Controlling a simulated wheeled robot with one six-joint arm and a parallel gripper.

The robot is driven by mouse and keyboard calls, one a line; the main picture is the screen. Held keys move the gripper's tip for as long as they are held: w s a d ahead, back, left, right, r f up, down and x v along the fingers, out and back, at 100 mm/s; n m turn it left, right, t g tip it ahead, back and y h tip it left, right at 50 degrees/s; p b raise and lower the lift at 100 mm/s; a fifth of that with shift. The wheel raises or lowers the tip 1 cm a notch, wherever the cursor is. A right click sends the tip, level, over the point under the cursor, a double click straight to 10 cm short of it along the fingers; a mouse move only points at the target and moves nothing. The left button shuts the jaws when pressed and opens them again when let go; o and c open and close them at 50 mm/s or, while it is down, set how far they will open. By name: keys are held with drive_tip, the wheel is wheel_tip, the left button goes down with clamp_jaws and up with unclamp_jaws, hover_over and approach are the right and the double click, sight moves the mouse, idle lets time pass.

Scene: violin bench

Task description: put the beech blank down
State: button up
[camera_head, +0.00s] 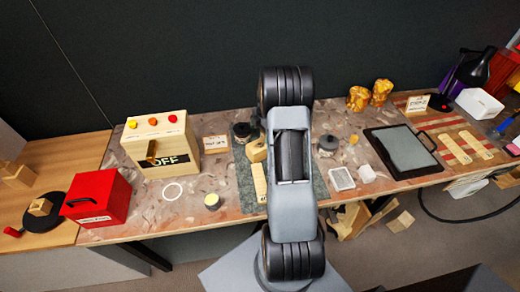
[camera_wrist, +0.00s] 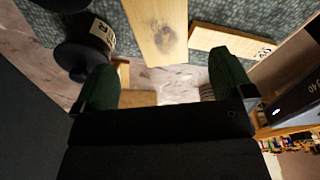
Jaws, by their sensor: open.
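A pale plain wooden blank (camera_wrist: 156,28) with a dark smudge lies on the grey mat in the wrist view; I take it as the beech blank, but no label on it can be read. Its near end lies between and just beyond the green fingertips of my gripper (camera_wrist: 163,70). The gripper is open, with a gap on both sides of the wood, and holds nothing. In the head view my arm hides the gripper and most of this spot. A second, labelled strip (camera_wrist: 232,40) lies to the right; a pale strip (camera_head: 260,182) shows left of my arm in the head view.
A dark round labelled object (camera_wrist: 88,42) stands close by the left finger. On the bench are the OFF box (camera_head: 160,145), a red box (camera_head: 97,197), a white ring (camera_head: 173,191), a dark tablet-like panel (camera_head: 403,150) and a grey-lidded pot (camera_head: 327,144).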

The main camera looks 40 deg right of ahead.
sight(260, 144)
drive_tip(key=f, duration=0.4)
drive_tip(key=shift+a+f, duration=0.25)
drive_tip(key=shift+a, duration=0.1)
drive_tip(key=shift+a+f+p, duration=0.15)
drive_tip(key=shift+f+p, duration=0.45)
drive_tip(key=shift+f, duration=0.7)
drive_tip(key=shift+a+f+p, duration=0.15)
drive_tip(key=shift+f+p, duration=0.4)
drive_tip(key=shift+f, duration=0.75)
drive_tip(key=c, duration=1.3)
drive_tip(key=shift+r, duration=0.15)
